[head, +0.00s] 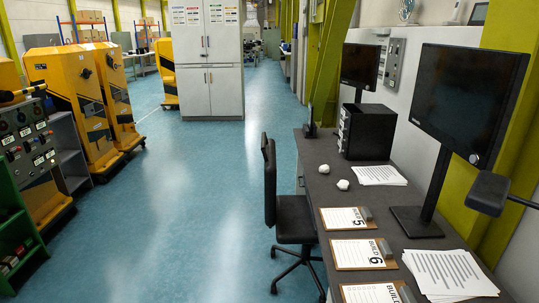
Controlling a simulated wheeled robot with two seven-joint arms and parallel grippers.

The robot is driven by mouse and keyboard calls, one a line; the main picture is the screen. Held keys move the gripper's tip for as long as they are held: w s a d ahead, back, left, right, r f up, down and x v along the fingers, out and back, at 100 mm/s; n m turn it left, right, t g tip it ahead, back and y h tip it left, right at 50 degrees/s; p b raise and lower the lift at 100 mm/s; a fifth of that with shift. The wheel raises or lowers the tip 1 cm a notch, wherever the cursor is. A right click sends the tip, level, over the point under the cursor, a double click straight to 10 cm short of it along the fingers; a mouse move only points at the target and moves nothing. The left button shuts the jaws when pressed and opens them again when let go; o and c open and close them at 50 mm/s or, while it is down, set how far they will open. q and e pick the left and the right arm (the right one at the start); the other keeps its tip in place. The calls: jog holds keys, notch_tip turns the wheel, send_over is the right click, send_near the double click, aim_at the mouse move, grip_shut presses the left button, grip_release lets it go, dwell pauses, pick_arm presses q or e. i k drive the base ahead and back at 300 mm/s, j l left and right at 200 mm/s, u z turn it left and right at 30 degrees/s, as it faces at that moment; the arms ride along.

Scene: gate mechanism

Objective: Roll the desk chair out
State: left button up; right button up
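The desk chair (293,219) is black, with a thin upright back, a flat seat and a star base on casters. It stands upright at the left side of the dark desk (320,184), its back toward the open floor. Part of its seat and base is close to or under the desk's edge; the exact overlap is hard to tell. Neither of my grippers shows in the head view, so nothing is seen touching the chair.
Blue floor (190,215) left of the chair is clear. Yellow machines (75,95) and a control panel (30,140) line the left. A white cabinet (209,60) stands behind. Monitors (468,95), clipboards (356,254) and a black box (366,132) are on the desk.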

aim_at(291, 214)
jog(key=i+j+u, duration=0.1)
jog(key=j, duration=0.15)
jog(key=i+j, duration=0.1)
jog(key=j, duration=0.15)
jog(key=i+j+u, duration=0.2)
jog(key=i+j, duration=0.2)
jog(key=i+j+u, duration=0.15)
jog(key=i+j, duration=0.15)
jog(key=i, duration=0.3)
jog(key=i+l+z, duration=0.15)
jog(key=i+z, duration=0.75)
jog(key=i+j+z, duration=0.15)
jog(key=i+z, duration=0.55)
jog(key=i, duration=0.15)
